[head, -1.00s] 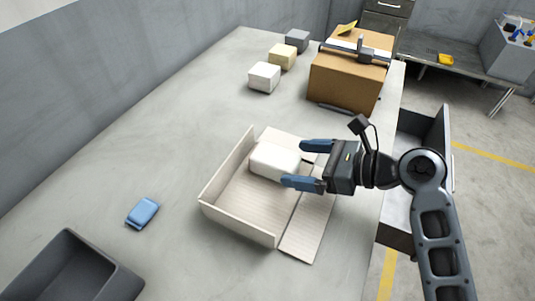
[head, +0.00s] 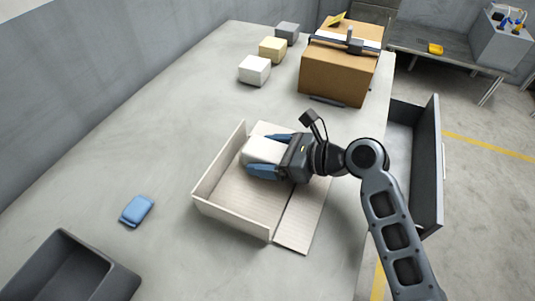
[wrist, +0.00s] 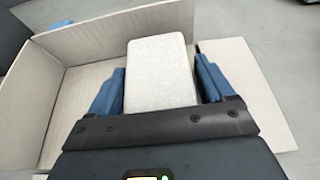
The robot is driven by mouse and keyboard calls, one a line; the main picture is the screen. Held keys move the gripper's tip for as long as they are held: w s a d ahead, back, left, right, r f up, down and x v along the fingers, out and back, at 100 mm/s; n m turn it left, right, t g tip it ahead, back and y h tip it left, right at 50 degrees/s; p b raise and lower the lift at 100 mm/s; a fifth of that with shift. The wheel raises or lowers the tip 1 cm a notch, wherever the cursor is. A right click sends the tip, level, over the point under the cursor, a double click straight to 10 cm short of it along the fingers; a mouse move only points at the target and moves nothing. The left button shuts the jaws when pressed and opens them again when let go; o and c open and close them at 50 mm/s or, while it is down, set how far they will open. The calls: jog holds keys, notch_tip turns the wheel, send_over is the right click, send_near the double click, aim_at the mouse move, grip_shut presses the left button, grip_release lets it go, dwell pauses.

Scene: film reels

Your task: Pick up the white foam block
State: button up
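The white foam block (head: 264,150) is a pale, rounded-edge block inside an open cardboard box (head: 237,205). In the wrist view the block (wrist: 160,72) looks speckled and lies between the two blue fingers. My gripper (head: 261,154) reaches in from the right over the box's lowered flap, with one finger along each side of the block. In the wrist view my gripper (wrist: 160,68) is open; the fingers are close to the block's sides, and I cannot tell whether either touches. The block's near end is hidden by the gripper body.
Another white block (head: 254,70), a yellow block (head: 272,49) and a grey block (head: 287,33) stand at the back. A large brown carton (head: 333,78) is at the back right. A blue item (head: 136,211) and a dark bin (head: 72,267) are at left. The left table is mostly clear.

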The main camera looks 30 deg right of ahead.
jog(key=c, duration=0.7)
jog(key=shift+c, duration=0.2)
